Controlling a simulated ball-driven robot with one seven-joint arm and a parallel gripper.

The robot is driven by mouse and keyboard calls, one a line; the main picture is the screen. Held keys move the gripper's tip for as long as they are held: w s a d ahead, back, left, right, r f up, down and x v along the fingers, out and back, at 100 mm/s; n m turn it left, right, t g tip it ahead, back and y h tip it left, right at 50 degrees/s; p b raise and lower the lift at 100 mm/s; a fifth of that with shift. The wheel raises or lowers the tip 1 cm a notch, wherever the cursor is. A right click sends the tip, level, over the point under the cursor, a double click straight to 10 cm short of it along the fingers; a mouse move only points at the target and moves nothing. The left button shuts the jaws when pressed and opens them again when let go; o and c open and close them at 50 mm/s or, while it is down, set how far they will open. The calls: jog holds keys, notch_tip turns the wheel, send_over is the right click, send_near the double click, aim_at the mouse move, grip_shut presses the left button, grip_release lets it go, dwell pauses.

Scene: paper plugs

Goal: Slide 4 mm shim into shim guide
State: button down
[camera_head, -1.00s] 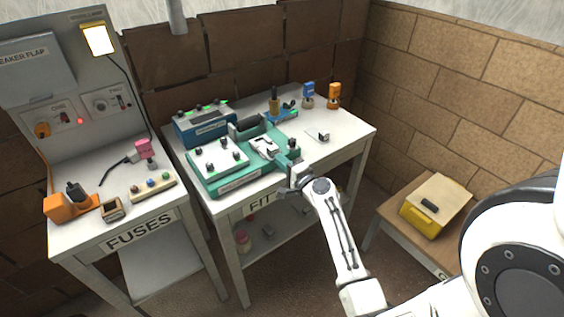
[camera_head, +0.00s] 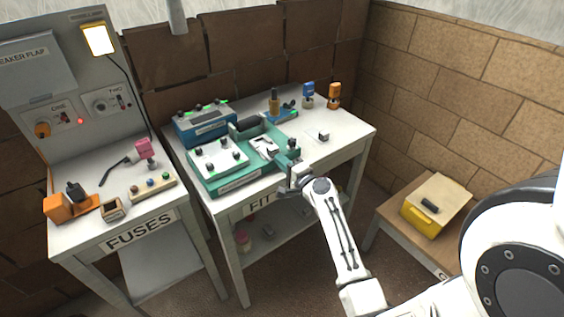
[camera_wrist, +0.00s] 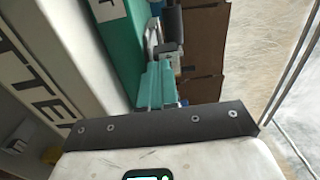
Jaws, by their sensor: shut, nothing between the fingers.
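The green fixture (camera_head: 237,187) stands on the FIT bench, with a light plate (camera_head: 263,147) on it and a green block at its right end (camera_head: 285,160). I cannot tell which part is the shim guide. A small pale piece with a dark knob (camera_head: 322,136) lies on the bench to the right; I cannot tell whether it is the 4 mm shim. My gripper (camera_head: 288,188) is shut and empty at the bench's front edge, close to the green block. In the wrist view, a green part (camera_wrist: 158,84) shows beyond my wrist; the fingertips are not clear.
A blue box (camera_head: 205,124) stands behind the fixture. Blue and orange knobbed items (camera_head: 334,94) stand at the back right. The FUSES bench (camera_head: 130,215) is to the left. A yellow case (camera_head: 423,220) sits on a low table at right. The bench's right end is mostly clear.

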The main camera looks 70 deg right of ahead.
jog(key=shift+w+d, duration=0.15)
jog(key=shift+w, duration=0.1)
jog(key=shift+v, duration=2.05)
jog(key=b+v, duration=0.3)
jog(key=v, duration=0.7)
jog(key=shift+s+a, duration=0.3)
